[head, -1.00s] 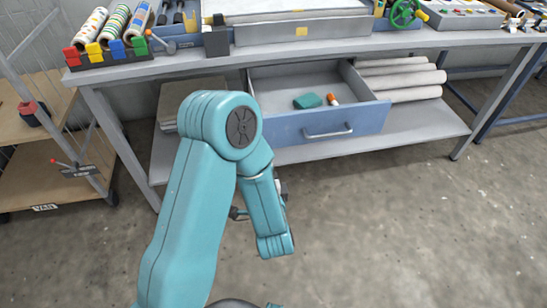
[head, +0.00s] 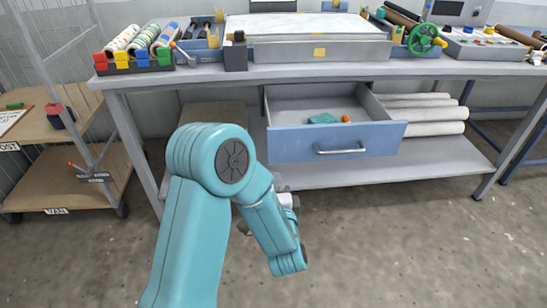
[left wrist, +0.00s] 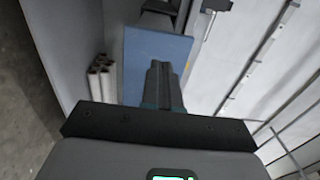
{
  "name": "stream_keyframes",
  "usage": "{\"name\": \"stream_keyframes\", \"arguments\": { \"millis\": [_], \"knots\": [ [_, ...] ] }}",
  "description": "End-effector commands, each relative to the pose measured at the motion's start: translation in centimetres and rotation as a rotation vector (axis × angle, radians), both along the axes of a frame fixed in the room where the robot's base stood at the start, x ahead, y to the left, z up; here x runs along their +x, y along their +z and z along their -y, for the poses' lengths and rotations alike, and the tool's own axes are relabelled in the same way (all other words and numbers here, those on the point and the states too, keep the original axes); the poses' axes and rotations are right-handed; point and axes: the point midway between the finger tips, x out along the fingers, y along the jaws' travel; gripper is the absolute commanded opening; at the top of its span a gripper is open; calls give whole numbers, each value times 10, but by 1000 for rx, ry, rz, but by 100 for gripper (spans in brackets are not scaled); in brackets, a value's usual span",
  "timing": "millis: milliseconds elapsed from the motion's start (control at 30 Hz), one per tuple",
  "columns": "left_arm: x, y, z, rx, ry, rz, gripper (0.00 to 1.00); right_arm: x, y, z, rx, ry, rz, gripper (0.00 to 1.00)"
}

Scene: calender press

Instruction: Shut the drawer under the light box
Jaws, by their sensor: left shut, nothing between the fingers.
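The drawer (head: 290,146) hangs open under the table, below the light box (head: 330,50). Its blue front with a silver handle (head: 341,150) faces me. A teal cloth-like item (head: 322,118) and a small orange item (head: 346,118) lie inside. My left gripper shows best in the left wrist view (left wrist: 160,70), where its fingers are shut and empty and point towards a blue panel (left wrist: 150,48), apparently the drawer front. Contact cannot be told. In the head view my left arm largely hides this gripper, in front of and below the drawer. My right gripper is not in view.
The grey table (head: 190,78) carries a rack of rolls (head: 135,55) and a green handwheel (head: 424,40). Pale rolls (head: 425,115) lie on its lower shelf (head: 400,162), right of the drawer. A wooden-shelved cart (head: 60,180) stands left. The floor in front is clear.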

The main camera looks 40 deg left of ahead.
Motion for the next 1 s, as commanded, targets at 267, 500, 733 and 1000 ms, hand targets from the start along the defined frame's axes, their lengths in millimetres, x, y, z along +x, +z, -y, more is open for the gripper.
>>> {"name": "stream_keyframes", "arguments": {
  "millis": [267, 500, 733, 1000],
  "knots": [
    [40, 0, -45, 1, 2, 3, 0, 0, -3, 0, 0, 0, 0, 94],
    [63, 0, -69, 2, 1, 1, 0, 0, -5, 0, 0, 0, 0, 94],
    [70, 0, -76, 1, -2, 0, 0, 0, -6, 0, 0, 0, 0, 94],
    [70, 0, -76, 1, -2, -1, 0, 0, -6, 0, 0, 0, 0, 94]
  ]
}}
